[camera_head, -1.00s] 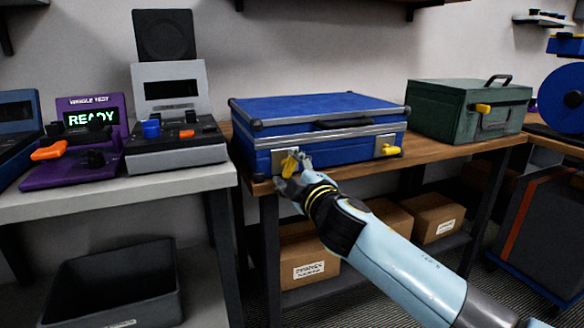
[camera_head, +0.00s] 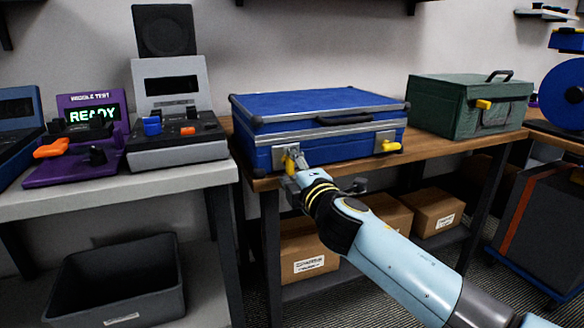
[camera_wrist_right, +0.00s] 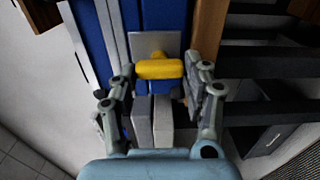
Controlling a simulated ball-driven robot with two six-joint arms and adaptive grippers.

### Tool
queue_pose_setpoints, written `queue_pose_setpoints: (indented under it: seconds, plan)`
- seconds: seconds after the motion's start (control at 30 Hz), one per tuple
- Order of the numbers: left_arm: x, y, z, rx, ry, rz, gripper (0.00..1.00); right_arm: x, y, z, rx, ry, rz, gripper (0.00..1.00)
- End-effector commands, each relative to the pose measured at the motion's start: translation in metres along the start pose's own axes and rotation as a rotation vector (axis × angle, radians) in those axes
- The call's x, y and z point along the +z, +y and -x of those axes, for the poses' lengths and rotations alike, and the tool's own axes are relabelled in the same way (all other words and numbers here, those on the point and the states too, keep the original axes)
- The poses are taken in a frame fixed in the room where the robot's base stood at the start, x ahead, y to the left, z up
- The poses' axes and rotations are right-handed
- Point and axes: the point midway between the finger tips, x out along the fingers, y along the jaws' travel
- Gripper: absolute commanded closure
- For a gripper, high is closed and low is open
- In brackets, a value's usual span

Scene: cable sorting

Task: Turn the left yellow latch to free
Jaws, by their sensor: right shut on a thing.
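A blue case (camera_head: 280,130) with silver edges stands closed on the wooden bench. Its left yellow latch (camera_head: 290,158) is on the front face near the left corner, on a metal plate. My right gripper (camera_head: 298,165) is at this latch and shut on it, hiding part of it. In the right wrist view, the yellow latch (camera_wrist_right: 160,67) lies crosswise in front of the plate, between the fingers of the gripper (camera_wrist_right: 162,88). The right yellow latch (camera_head: 390,147) sits apart on the same face. My left gripper is out of view.
A green box (camera_head: 455,120) with a yellow latch stands right of the case. Left are a grey tester (camera_head: 178,155) and a purple tester (camera_head: 70,172) showing READY. Cardboard boxes (camera_head: 305,240) sit on the shelf below. Open space lies in front of the bench.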

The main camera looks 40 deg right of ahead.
Motion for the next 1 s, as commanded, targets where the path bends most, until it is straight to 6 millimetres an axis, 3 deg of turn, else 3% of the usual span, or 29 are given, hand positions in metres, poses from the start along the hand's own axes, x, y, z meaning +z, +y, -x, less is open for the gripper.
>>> queue_pose_setpoints:
  seconds: [0.2,0.23,0.4,0.77,1.0]
  plan:
    - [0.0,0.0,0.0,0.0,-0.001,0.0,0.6,0.0,-0.002,0.001,-0.003,0.001,0.002,0.83]
    - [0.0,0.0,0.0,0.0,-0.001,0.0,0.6,0.0,-0.002,0.001,-0.003,0.001,0.002,0.49]
    - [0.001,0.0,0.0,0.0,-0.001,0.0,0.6,0.0,-0.001,0.0,-0.002,0.0,0.001,0.27]
    - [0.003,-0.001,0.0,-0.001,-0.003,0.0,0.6,0.0,-0.001,0.007,-0.002,0.0,0.0,0.27]
    - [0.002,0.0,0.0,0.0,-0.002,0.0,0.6,0.0,-0.002,0.054,-0.004,0.001,0.0,0.27]
